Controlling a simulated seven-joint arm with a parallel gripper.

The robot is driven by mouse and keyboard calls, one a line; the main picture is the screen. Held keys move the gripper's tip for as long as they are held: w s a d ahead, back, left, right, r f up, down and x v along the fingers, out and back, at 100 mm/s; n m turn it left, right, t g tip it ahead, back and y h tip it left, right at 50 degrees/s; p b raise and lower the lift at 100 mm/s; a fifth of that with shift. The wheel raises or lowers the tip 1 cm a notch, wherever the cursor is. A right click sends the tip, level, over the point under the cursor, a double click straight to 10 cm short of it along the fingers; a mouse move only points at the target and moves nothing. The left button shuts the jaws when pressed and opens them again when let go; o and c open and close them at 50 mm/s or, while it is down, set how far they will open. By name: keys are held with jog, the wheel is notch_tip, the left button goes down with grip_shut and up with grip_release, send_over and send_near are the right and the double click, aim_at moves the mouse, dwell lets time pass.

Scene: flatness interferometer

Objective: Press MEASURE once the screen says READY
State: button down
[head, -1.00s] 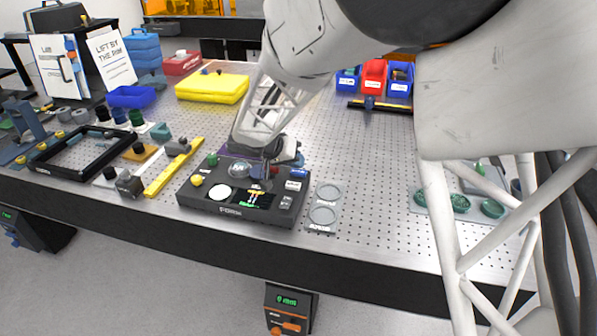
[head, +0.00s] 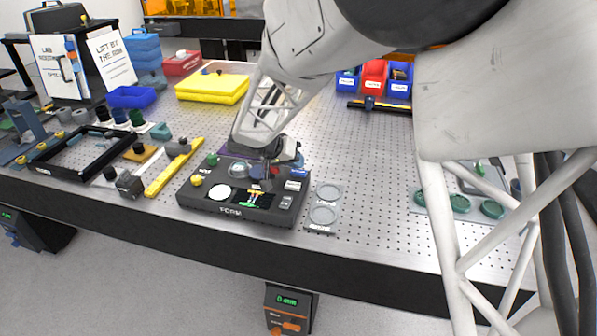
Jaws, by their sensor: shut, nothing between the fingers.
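The dark interferometer box (head: 200,205), marked FORM on its front, sits near the table's front edge. Its screen (head: 254,198) is small and shows green and yellow marks; I cannot read any word on it. Small blue and white buttons or labels (head: 296,178) are on its right side, too small to read, so I cannot tell which is MEASURE. My gripper (head: 266,180) is shut and empty, pointing down over the box just behind the screen. I cannot tell whether its tip touches the box. My gripper hides part of the box's back half.
A plate with two round recesses (head: 326,192) lies right of the box. A yellow bar (head: 173,168) and a black frame (head: 82,152) lie to the left. A yellow block (head: 212,88) and several bins stand behind. The perforated table is clear at centre right.

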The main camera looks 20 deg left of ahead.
aim_at(297, 171)
jog(key=shift+s+d+f, duration=0.1)
jog(key=shift+s+f, duration=0.05)
jog(key=shift+f, duration=0.5)
jog(key=shift+s+d+f, duration=0.1)
jog(key=shift+f, duration=0.5)
jog(key=shift+r, duration=0.4)
dwell(0.8)
jog(key=shift+r, duration=0.7)
jog(key=shift+w+a+r, duration=0.1)
jog(key=shift+r, duration=2.15)
